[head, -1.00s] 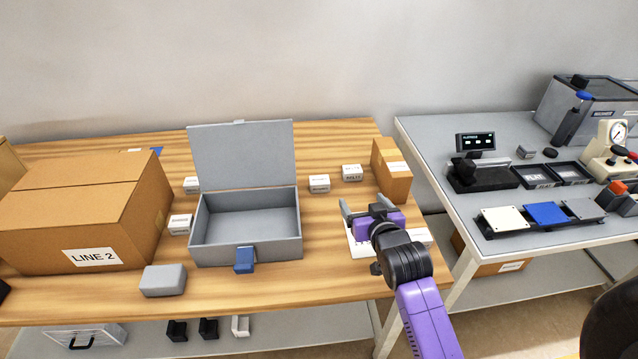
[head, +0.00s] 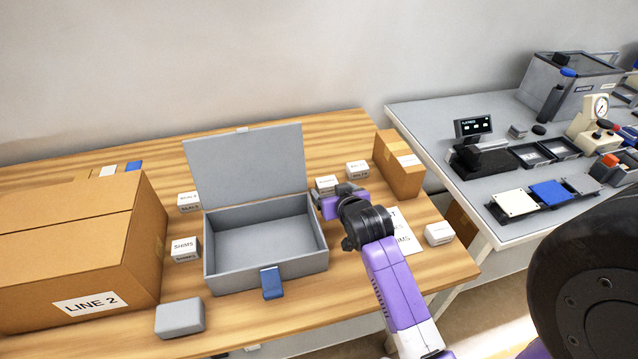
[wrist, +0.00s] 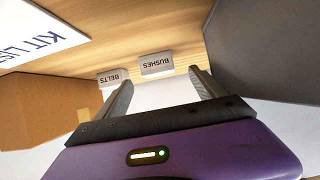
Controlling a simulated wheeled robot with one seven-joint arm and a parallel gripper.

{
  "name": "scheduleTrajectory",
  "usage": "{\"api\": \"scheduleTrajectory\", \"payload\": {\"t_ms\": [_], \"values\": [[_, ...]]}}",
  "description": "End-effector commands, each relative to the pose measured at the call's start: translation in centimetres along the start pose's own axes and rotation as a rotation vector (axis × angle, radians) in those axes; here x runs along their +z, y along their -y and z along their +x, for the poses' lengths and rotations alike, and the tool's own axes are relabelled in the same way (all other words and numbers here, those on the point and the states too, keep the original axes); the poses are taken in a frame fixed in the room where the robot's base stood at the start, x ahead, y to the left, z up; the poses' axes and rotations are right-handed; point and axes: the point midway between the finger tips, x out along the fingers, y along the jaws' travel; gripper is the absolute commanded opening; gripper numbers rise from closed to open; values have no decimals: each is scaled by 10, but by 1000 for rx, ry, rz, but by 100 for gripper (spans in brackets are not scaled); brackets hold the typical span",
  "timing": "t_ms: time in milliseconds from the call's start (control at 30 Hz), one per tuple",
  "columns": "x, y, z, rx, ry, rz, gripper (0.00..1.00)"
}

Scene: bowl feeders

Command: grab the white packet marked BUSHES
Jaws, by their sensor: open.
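The white packet marked BUSHES (wrist: 157,65) lies on the wooden table in the wrist view, its label upside down. In the head view it is the packet (head: 327,183) just right of the open grey box, partly hidden behind my gripper (head: 335,194). My gripper is open and empty. In the wrist view its two fingers (wrist: 161,78) point towards the BUSHES packet, which is beyond the tips and between them. A similar white packet marked BELTS (wrist: 112,77) sits beside it; it also shows in the head view (head: 358,170).
The open grey box (head: 267,247) stands left of my gripper. A small cardboard box (head: 399,164) stands to the right. A printed white sheet (head: 402,240) lies under my arm, with another white packet (head: 438,234) near it. SHIMS (head: 185,249) and SEALS (head: 190,202) packets lie left of the grey box.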

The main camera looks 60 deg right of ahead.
Motion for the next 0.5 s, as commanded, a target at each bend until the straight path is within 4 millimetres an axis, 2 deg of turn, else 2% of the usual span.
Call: {"api": "scheduleTrajectory", "payload": {"t_ms": [267, 500], "values": [[-2, -1, 27, 0, -1, 1, 80], [-2, -4, 60, 1, 0, 1, 80]]}}
